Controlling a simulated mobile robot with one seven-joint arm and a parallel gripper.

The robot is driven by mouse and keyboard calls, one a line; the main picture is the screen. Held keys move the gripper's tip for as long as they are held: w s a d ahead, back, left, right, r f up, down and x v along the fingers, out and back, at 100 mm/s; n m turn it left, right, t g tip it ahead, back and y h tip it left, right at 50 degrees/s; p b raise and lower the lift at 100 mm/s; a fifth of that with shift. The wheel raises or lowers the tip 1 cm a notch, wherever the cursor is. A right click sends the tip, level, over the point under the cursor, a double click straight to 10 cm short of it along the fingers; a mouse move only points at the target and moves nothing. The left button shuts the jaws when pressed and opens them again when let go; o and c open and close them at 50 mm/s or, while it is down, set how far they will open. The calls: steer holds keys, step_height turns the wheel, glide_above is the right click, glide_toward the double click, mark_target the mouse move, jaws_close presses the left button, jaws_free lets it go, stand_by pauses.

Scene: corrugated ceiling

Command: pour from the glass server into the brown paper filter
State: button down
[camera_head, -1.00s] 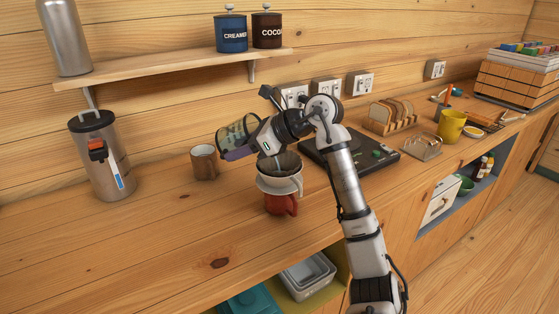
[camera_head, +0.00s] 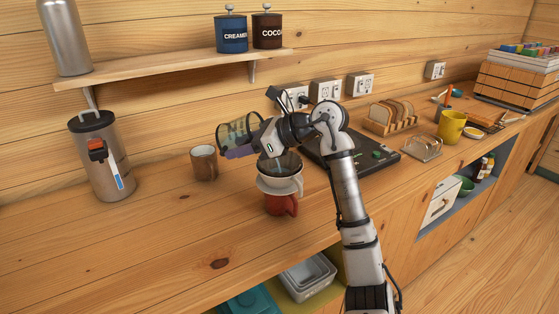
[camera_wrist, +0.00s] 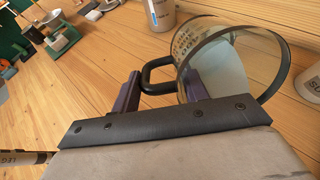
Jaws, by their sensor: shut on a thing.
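My gripper (camera_head: 243,150) is shut on the dark handle (camera_wrist: 156,76) of the glass server (camera_head: 236,130). The server is held tilted above the counter, up and left of the dripper. In the wrist view the clear server (camera_wrist: 232,60) shows printed marks on its side and an open round rim. The brown paper filter (camera_head: 284,163) sits in a white dripper (camera_head: 279,184) on a red mug (camera_head: 280,204), just below my wrist. The inside of the filter looks dark and bluish. I cannot tell whether liquid is flowing.
A brown mug (camera_head: 204,163) stands left of the dripper. A metal canister (camera_head: 102,155) is farther left. A dark flat appliance (camera_head: 375,155), a toast rack (camera_head: 392,117) and a yellow mug (camera_head: 451,126) are to the right. The left front of the counter (camera_head: 140,245) is clear.

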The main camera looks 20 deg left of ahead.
steer(key=shift+d+r+y, duration=0.2)
steer(key=shift+y, duration=0.4)
stand_by(0.5)
steer(key=shift+w+d+r+y+b, duration=0.15)
steer(key=shift+d+y+b, duration=0.35)
steer(key=shift+b, duration=0.3)
steer(key=shift+w+d+r+y+b, duration=0.1)
steer(key=shift+d+y+b, duration=0.2)
steer(key=shift+d+b, duration=0.35)
steer(key=shift+d+f+y+b, duration=0.2)
steer(key=shift+f+y+b, duration=0.55)
steer(key=shift+b, duration=1.15)
steer(key=shift+d+r+g+y+b, duration=0.25)
steer(key=shift+r+g+y+b, duration=0.1)
steer(key=shift+y+b, duration=0.45)
